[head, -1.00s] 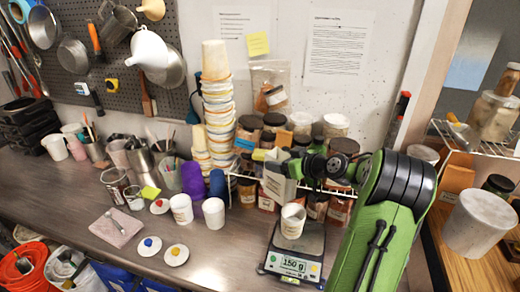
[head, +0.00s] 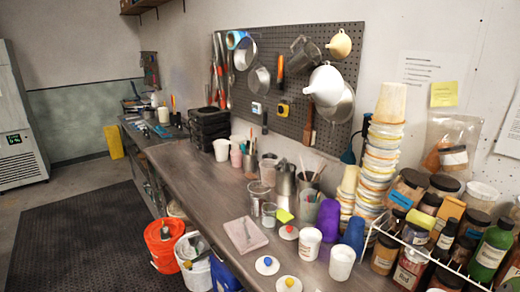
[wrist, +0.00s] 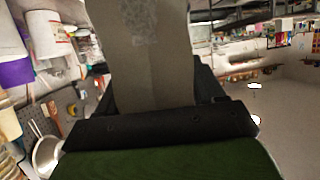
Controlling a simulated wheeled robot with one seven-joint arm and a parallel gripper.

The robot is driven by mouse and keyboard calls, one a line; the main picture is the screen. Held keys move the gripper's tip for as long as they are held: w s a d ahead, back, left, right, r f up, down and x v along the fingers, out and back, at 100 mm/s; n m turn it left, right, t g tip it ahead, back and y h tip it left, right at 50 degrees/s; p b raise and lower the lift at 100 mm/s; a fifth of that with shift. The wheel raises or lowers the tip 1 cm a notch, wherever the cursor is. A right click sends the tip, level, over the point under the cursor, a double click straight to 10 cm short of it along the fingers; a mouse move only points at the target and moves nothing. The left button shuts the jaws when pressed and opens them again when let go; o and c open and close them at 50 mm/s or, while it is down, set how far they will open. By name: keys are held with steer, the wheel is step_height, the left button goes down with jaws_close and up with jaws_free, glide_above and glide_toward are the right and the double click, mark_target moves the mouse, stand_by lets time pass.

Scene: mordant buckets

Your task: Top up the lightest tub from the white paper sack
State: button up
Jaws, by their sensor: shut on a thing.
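My gripper (wrist: 152,88) is shut on a pale grey-white paper sack (wrist: 150,45), which fills the middle of the wrist view. Its label and mouth cannot be made out. In the head view two white tubs stand upright on the bench, one at left (head: 310,245) and one at right (head: 342,262).
A tall stack of stained cups (head: 378,165) and spice-like jars (head: 407,190) crowd the bench's right side, behind a wire rack (head: 425,262). A pink slab (head: 245,235) lies on the bench. An orange bucket (head: 163,245) stands on the floor.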

steer(key=shift+s+a+f+n+g+y, duration=0.2)
steer(key=shift+s+a, duration=0.1)
steer(key=shift+a, duration=0.25)
steer(key=shift+s+a+f+n+g+y, duration=0.1)
steer(key=shift+s+a+f+n+g, duration=0.15)
steer(key=shift+a, duration=0.25)
stand_by(0.6)
